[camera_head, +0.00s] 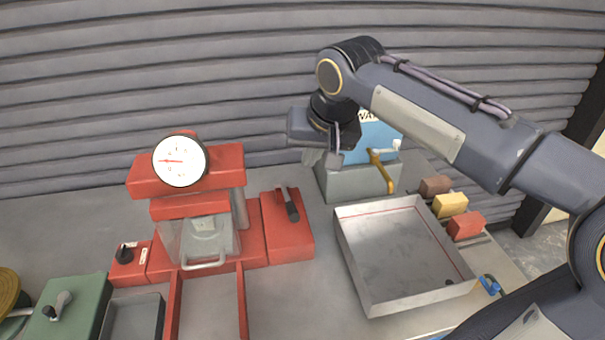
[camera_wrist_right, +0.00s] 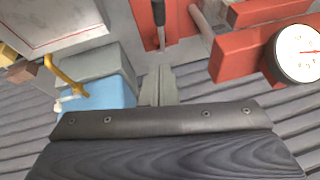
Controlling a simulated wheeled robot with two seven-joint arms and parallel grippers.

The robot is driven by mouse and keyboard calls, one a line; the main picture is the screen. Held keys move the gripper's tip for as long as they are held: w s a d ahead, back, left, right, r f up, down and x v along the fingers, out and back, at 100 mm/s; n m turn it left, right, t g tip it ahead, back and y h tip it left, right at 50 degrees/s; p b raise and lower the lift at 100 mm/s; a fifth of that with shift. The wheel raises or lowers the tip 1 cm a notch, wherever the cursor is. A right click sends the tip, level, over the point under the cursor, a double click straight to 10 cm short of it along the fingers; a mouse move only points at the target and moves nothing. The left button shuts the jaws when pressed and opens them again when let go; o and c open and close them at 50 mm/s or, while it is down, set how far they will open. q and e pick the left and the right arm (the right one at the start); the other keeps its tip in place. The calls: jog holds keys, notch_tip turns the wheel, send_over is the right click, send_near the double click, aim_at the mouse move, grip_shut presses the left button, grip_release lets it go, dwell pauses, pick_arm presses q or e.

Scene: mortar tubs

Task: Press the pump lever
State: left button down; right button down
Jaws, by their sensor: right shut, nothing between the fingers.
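The pump lever (camera_head: 291,208) has a dark grip and a red base. It stands tilted on the red pump block (camera_head: 272,238), right of the red press (camera_head: 205,215) with its white round gauge (camera_head: 180,160). The lever (camera_wrist_right: 158,14) also shows at the top of the right wrist view, beyond the fingertips. My right gripper (camera_head: 328,158) is shut and empty, up and to the right of the lever and apart from it. Its closed fingers (camera_wrist_right: 160,82) show in the right wrist view. My left gripper is not in view.
A blue and grey box (camera_head: 372,140) with a yellow crank (camera_head: 381,172) stands behind my right gripper. A metal tray (camera_head: 395,255) lies right of the pump block, with coloured blocks (camera_head: 450,205) beyond it. A green box (camera_head: 70,308) stands at the lower left.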

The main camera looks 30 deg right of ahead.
jog(key=shift+a, duration=0.1)
send_over(292, 205)
jog(key=s+d, duration=0.1)
notch_tip(292, 205, down, 8)
jog(key=f, duration=0.3)
jog(key=shift+s+a+f+p, duration=0.3)
jog(key=shift+s+f+p, duration=0.05)
jog(key=shift+s+a+f, duration=0.1)
jog(key=shift+a+f, duration=0.05)
jog(key=shift+f, duration=0.35)
